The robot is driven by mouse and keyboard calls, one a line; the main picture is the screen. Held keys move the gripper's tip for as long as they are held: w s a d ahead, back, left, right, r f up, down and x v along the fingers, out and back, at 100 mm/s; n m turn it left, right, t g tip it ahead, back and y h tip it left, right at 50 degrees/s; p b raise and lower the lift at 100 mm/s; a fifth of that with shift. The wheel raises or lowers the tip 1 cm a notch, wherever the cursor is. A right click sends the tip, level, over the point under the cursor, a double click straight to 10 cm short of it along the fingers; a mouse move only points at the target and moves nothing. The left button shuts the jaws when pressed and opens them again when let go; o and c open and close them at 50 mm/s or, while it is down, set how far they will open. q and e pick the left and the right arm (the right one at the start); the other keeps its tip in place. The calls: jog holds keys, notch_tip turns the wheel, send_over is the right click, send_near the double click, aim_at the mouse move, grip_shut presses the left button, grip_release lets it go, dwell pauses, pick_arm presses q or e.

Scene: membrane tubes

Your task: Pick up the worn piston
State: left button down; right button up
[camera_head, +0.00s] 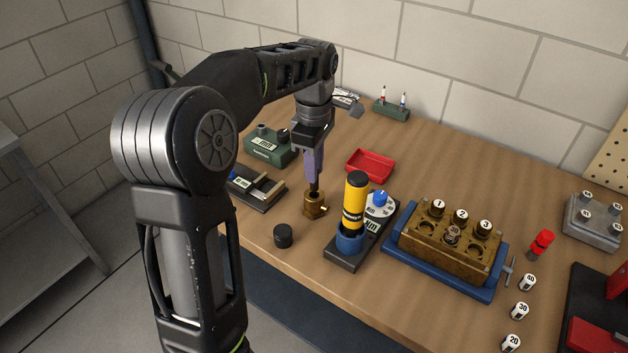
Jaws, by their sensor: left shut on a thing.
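My left gripper (314,182) reaches down over the middle of the table, with its purple fingers (313,160) pointing straight down. It is shut on a small dark piece, which I take to be the worn piston; the fingers hide most of it. Directly below the fingertips is a small brass block (315,206) on the wooden table. I cannot tell whether the held piece is still inside the block or clear of it. My right gripper is out of view.
A brass block with numbered caps (450,245) stands to the right. Bare wood lies behind it.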

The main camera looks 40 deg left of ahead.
pick_arm(q)
notch_tip(320, 180, up, 5)
jog(key=shift+r, duration=0.1)
jog(key=shift+s, duration=0.1)
dwell(0.6)
